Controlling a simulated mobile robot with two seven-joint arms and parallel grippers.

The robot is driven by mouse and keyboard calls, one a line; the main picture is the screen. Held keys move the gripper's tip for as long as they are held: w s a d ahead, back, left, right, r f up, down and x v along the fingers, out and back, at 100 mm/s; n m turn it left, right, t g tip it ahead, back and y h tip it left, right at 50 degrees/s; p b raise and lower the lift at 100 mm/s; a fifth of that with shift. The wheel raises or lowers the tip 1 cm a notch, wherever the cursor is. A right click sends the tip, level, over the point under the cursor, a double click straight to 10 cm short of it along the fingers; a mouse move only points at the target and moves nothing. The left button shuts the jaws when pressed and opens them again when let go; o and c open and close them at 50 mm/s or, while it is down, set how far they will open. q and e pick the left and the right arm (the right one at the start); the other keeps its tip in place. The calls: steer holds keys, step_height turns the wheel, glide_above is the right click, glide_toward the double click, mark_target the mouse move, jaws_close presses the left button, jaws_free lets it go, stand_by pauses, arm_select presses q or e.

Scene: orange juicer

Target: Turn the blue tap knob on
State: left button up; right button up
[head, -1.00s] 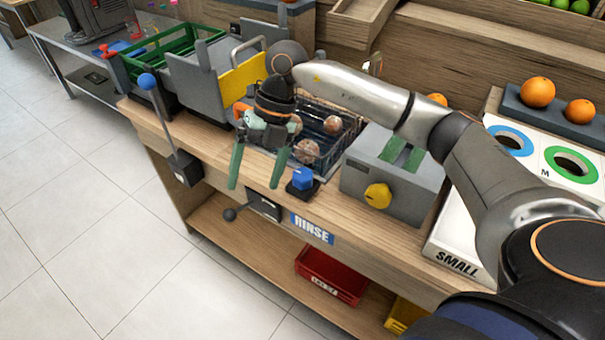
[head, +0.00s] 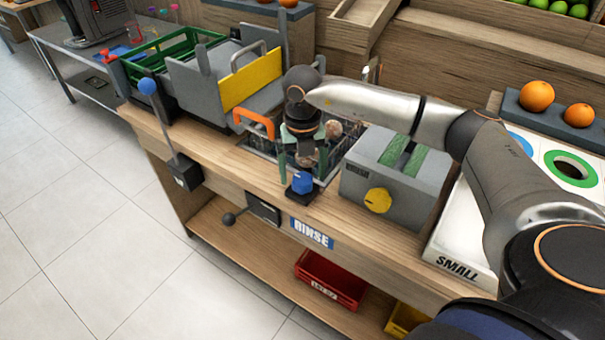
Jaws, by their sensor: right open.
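The blue tap knob (head: 302,181) sits on a small dark base at the front edge of the wooden counter, above the RINSE label. My right gripper (head: 302,172) points down over the knob with its green fingers apart. One finger shows left of the knob and the other shows at its right, partly behind it. I cannot tell whether the fingers touch the knob. My left gripper is not in view.
A wire basket with brown round items (head: 333,130) is behind my gripper. A grey box with a yellow knob (head: 378,201) stands to the right. An orange handle (head: 254,122) and a blue-balled lever (head: 148,86) are to the left. A black-knobbed lever (head: 229,219) hangs below the counter.

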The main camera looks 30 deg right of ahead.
steer(key=shift+f, duration=0.85)
steer(key=shift+c, duration=0.3)
steer(key=c, duration=1.3)
